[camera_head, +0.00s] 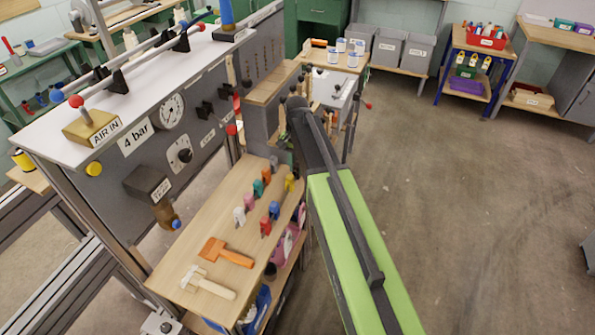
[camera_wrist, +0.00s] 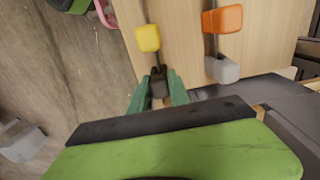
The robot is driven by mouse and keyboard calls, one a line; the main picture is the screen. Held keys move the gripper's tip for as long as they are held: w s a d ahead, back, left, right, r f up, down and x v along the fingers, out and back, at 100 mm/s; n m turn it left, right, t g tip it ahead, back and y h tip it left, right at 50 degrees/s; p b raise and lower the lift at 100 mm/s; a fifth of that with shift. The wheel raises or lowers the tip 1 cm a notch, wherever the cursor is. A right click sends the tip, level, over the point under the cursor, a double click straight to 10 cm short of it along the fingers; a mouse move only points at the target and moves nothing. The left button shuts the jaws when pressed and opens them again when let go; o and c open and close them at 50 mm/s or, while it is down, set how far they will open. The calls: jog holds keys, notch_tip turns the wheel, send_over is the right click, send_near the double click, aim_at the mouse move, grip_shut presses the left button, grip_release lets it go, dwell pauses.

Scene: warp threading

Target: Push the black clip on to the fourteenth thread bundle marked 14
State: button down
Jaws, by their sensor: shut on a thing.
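In the wrist view, my gripper (camera_wrist: 157,77) has two green fingers shut on a small black clip (camera_wrist: 158,87). The clip's forked end points at a thin dark strand (camera_wrist: 153,60) that runs up to a yellow block (camera_wrist: 148,38). The clip's end is at or very close to the strand; I cannot tell whether it is around it. No number 14 can be read in either view. In the head view, my arm reaches over the far end of the wooden bench, and the gripper's tips and the clip cannot be made out.
An orange block (camera_wrist: 222,19) and a grey block (camera_wrist: 222,70) sit beside the clip. A gauge panel (camera_head: 200,130) stands left; floor at right is clear.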

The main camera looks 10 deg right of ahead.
jog(key=shift+w+r+p, duration=0.1)
jog(key=shift+r+p, duration=2.55)
jog(key=shift+r, duration=0.2)
